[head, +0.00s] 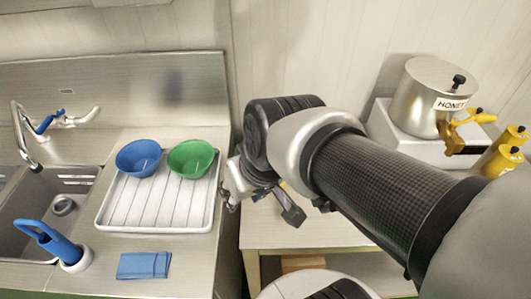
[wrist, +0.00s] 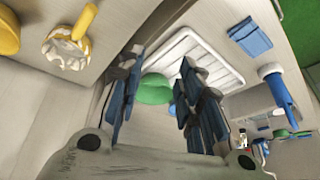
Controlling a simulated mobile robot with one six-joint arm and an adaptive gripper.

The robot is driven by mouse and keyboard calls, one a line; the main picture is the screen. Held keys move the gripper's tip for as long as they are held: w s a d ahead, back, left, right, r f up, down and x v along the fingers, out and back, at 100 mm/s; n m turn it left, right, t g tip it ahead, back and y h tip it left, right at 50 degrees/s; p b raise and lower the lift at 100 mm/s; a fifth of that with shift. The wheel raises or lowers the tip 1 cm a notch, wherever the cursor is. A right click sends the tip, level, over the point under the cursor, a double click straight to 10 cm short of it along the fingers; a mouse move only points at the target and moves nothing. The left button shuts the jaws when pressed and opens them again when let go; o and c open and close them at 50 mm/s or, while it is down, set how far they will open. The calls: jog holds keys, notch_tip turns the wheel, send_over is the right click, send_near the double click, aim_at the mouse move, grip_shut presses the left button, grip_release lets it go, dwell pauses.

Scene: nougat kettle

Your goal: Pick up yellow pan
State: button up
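A round yellow thing (wrist: 8,32), possibly the yellow pan, is cut off by the left edge of the wrist view; I cannot tell its full shape. Beside it lies a yellow-handled thing (wrist: 70,45) with a whitish, ragged-edged head. No yellow pan can be made out in the head view, where my arm hides part of the right-hand table. My gripper (wrist: 157,85) has its dark fingers spread apart with nothing between them touching.
A white ribbed tray (head: 150,212) holds a blue bowl (head: 139,157) and a green bowl (head: 191,158).

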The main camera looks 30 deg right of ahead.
jog(key=w+d+r+m+p, duration=0.1)
jog(key=w+d+m+p, duration=0.2)
jog(key=w+d+p, duration=0.55)
jog(key=d+f+m+h+p, duration=0.2)
jog(key=d+f+m+p, duration=0.15)
jog(key=d, duration=0.95)
jog(key=shift+g+h, duration=0.3)
jog(key=b+x, duration=0.2)
jog(key=x, duration=0.2)
jog(key=b+x, duration=0.2)
jog(key=x, duration=0.2)
jog(key=s+d+b+x, duration=0.1)
jog(key=b+x, duration=0.2)
jog(key=x, duration=0.1)
jog(key=shift+f, duration=0.35)
jog(key=shift+d+b+x, duration=0.2)
jog(key=shift+b+x, duration=1.3)
jog(key=shift+x, duration=1.6)
jog(key=shift+w+r, duration=0.15)
jog(key=shift+c, duration=0.3)
grip_shut()
